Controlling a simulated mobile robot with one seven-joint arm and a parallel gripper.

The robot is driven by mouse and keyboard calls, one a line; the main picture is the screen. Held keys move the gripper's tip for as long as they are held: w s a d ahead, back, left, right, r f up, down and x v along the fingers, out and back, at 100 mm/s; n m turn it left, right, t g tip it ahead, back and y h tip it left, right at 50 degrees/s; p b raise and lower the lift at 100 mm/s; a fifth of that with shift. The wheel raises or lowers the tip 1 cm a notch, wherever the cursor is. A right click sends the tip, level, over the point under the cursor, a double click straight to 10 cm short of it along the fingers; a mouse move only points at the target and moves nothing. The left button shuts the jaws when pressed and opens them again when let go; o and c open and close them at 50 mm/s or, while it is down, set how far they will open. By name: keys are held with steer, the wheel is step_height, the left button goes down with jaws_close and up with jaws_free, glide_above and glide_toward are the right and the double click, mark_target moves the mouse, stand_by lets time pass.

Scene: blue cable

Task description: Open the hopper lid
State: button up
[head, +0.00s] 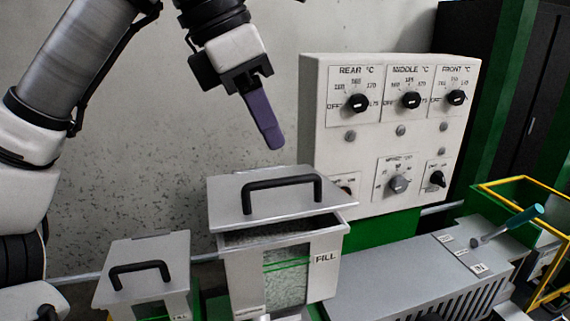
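The larger hopper (326,262) stands in the middle foreground, with a "FILL" label and a window showing pale, speckled material. Its flat grey lid (226,203) lies over the top and carries a black bar handle (283,183). A dark gap with speckled material shows below the lid's front edge; I cannot tell how far the lid is raised. My gripper (268,130) hangs above the lid's back edge, apart from the handle, with purple fingers pointing down. The fingers overlap in this view, so their opening is hidden. Nothing is visibly held.
A smaller lidded hopper (178,248) with a black handle stands at the lower left. A control panel (315,130) with several knobs rises close behind on the right. A grey slotted housing (400,275) and a teal-handled tool (520,218) are at the right.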

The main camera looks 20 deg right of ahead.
steer(key=x, duration=0.6)
steer(key=shift+d+f+p, duration=0.15)
steer(key=shift+f+p, duration=0.2)
steer(key=shift+p, duration=0.05)
jaws_close()
